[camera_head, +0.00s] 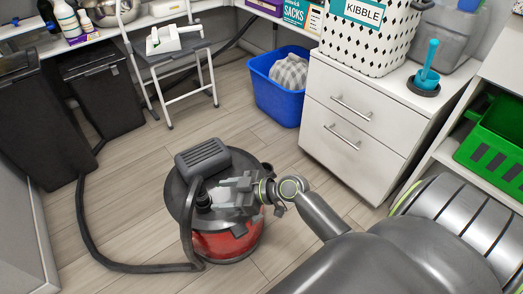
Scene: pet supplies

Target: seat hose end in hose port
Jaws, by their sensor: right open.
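A shop vacuum (228,245) with a red drum and dark grey lid stands on the floor at the centre. Its black hose (84,220) loops over the floor from the left and rises along the vacuum's left front to the lid. The hose end (203,202) shows as a dark round piece on the lid's left side; I cannot tell whether it sits in the port, and the port itself is not clearly visible. My right gripper (226,191) is open above the lid, just right of the hose end, with its fingers pointing left. My left gripper is not in view.
Two dark bins (103,92) stand at left near a folding step stool (184,75). A blue basket (279,90) with a cloth and a white drawer cabinet (352,112) stand behind the vacuum. A green crate (493,150) sits on a right shelf. Floor left of the vacuum is mostly clear.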

